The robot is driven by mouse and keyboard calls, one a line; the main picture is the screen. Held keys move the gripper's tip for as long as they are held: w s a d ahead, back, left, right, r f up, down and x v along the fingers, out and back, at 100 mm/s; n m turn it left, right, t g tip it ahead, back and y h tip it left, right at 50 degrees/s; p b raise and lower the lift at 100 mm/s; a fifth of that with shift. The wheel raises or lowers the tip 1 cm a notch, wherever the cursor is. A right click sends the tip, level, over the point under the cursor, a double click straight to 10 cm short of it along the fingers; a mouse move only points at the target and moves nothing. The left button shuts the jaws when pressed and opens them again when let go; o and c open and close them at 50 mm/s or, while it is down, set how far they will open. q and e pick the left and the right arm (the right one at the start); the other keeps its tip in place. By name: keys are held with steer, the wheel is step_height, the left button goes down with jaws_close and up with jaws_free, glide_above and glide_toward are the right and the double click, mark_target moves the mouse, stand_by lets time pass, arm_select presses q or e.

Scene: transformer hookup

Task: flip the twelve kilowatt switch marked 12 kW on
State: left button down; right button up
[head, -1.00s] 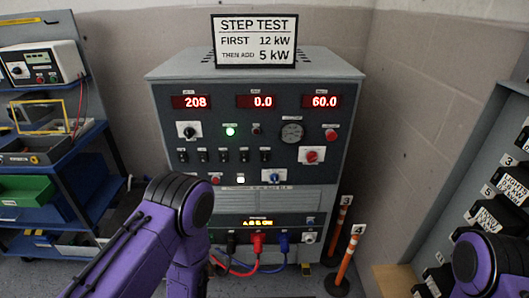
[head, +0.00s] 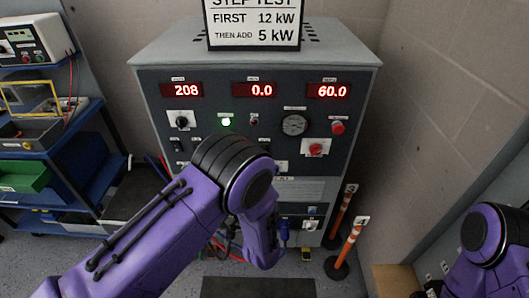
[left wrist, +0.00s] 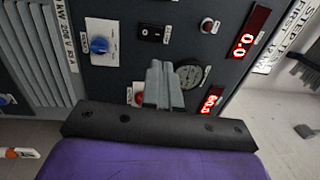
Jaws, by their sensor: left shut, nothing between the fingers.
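The load bank panel (head: 345,100) has a row of small black switches; the leftmost (head: 176,146) shows left of my arm, and most others are hidden behind it. In the left wrist view one black rocker switch (left wrist: 153,32) sits just beyond my left fingertips. Its label is too small to read, so I cannot tell whether it is the 12 kW one. My left gripper (left wrist: 158,66) is shut and empty, in front of the panel; whether it touches is unclear. In the head view my left arm hides it. My right gripper is out of view.
The step test sign (head: 253,22) stands on top of the cabinet. A blue knob (left wrist: 98,45), a red knob (head: 316,149) and a gauge (head: 294,124) are near the switches. The displays read 208, 0.0 and 60.0. Orange posts (head: 349,240) stand at the cabinet's right.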

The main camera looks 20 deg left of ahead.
mark_target(264, 145)
arm_select(q)
steer(key=b+x, duration=0.3)
steer(key=x, duration=0.9)
steer(key=shift+w, duration=0.4)
steer(key=shift+r, duration=0.1)
steer(key=shift+a, duration=0.1)
